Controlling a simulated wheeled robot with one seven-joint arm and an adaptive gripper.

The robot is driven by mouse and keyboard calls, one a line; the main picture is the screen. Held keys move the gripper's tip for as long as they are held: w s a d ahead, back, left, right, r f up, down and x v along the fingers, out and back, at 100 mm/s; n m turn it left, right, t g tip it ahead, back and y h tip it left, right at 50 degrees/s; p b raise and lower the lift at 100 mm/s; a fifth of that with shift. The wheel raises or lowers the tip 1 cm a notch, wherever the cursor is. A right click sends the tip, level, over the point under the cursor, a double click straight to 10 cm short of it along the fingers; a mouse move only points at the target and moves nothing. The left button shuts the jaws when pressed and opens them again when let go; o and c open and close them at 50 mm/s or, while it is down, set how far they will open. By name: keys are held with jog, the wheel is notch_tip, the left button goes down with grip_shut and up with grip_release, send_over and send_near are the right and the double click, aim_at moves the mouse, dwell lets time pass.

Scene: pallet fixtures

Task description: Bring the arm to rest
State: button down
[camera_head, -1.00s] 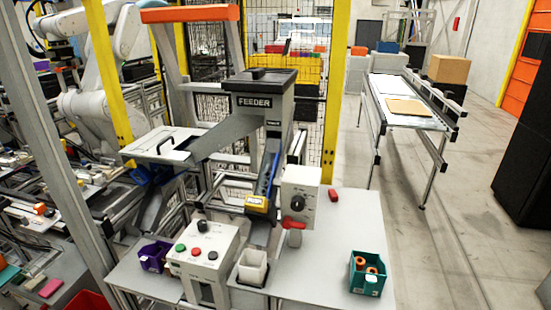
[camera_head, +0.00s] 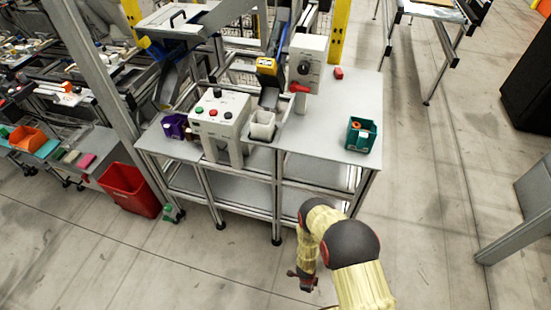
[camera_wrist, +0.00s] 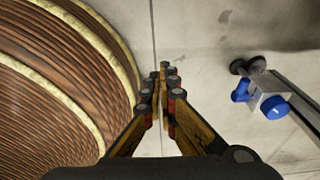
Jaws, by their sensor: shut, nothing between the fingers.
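My arm, pale yellow with dark joints, reaches into the bottom of the head view. My gripper (camera_head: 304,281) hangs low over the floor in front of the workbench (camera_head: 330,137), apart from it. In the wrist view the fingers of my gripper (camera_wrist: 161,92) are together with nothing between them, above bare floor.
A red bin (camera_head: 130,189) stands on the floor at left. The wrist view shows a blue fitting (camera_wrist: 274,106) at right. Open floor lies at right.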

jog(key=s+a+r+n+g+y, duration=0.2)
jog(key=s+a+r+n+g, duration=0.1)
jog(key=s+a+r+n, duration=0.4)
jog(key=w+r+n+y, duration=0.1)
jog(key=w+r+n, duration=0.2)
jog(key=r, duration=0.8)
jog(key=w+a+r+n+g, duration=0.1)
jog(key=w+r+n, duration=0.2)
jog(key=r, duration=0.8)
jog(key=w+r+n+y, duration=0.1)
jog(key=w+r+n, duration=0.25)
jog(key=r, duration=0.75)
jog(key=s+d+r+n+t, duration=0.1)
jog(key=s+d+r+t, duration=0.2)
jog(key=r, duration=1.3)
jog(key=s+d+r+n+t+h, duration=0.1)
jog(key=s+d+r+n+t, duration=0.1)
jog(key=r, duration=1.4)
jog(key=s+d+r+n+t+h, duration=0.1)
jog(key=s+d+r+t, duration=0.3)
jog(key=r, duration=1.2)
jog(key=shift+d+n+t, duration=0.35)
jog(key=shift+d+t, duration=0.25)
jog(key=shift+d, duration=0.3)
jog(key=shift+s, duration=0.1)
